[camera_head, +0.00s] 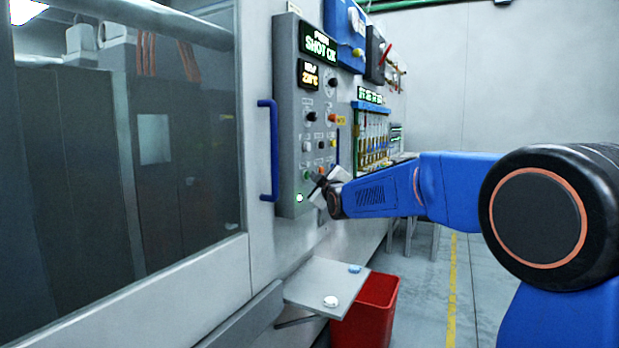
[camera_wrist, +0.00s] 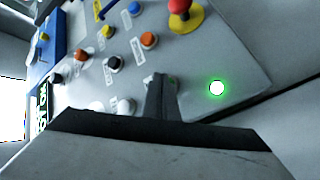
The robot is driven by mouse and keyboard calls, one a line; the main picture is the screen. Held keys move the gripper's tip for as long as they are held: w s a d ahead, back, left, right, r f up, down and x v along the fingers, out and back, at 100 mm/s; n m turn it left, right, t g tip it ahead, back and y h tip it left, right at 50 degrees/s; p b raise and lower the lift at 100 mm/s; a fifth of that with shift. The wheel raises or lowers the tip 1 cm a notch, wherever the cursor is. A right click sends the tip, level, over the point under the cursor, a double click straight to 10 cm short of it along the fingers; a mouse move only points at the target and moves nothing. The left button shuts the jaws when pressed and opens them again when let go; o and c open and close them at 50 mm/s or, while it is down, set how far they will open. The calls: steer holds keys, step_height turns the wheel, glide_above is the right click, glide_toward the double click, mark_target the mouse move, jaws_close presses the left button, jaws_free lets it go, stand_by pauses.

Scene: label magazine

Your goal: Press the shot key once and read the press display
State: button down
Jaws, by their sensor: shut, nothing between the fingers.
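The press display (camera_head: 320,44) at the top of the grey control panel (camera_head: 288,120) reads "SHOT OK" in green letters in the head view. My gripper (camera_head: 318,188) is shut and empty at the lower part of the panel. In the wrist view my gripper (camera_wrist: 163,80) points at the panel face, and its fingers hide what lies right behind them. I cannot tell whether the tips touch the panel. A lit green-white round light (camera_head: 299,198) is at the panel's lower corner; it also shows in the wrist view (camera_wrist: 217,88). I cannot tell which button is the shot key.
A smaller display (camera_head: 309,75) shows yellow digits. Orange (camera_wrist: 148,39), black (camera_wrist: 114,63) and white buttons and a red mushroom knob (camera_wrist: 180,5) surround my gripper. A blue door handle (camera_head: 268,150) is left of the panel. A grey shelf (camera_head: 325,281) and red bin (camera_head: 372,305) are below.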

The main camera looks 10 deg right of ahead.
steer(key=shift+s+d, duration=0.55)
steer(key=shift+d, duration=0.15)
steer(key=shift+d, duration=0.1)
steer(key=shift+s+d, duration=0.75)
steer(key=shift+d, duration=0.2)
steer(key=shift+s+d, duration=0.7)
steer(key=shift+d, duration=0.25)
steer(key=shift+s, duration=0.1)
steer(key=s+d+f+m+g+h, duration=0.1)
steer(key=s+d+f+m+g, duration=0.1)
steer(key=s+f, duration=0.8)
steer(key=s+d+f+m+g, duration=0.2)
steer(key=s+f+m+g, duration=0.3)
steer(key=s, duration=2.1)
steer(key=s+d+f+m+g+h, duration=0.1)
steer(key=s+f+m+g, duration=0.3)
steer(key=s+f, duration=1.1)
steer(key=s+d+g, duration=0.1)
steer(key=s+g, duration=0.1)
steer(key=s, duration=0.1)
steer(key=shift+f+g+h, duration=0.3)
steer(key=shift+f+g, duration=0.1)
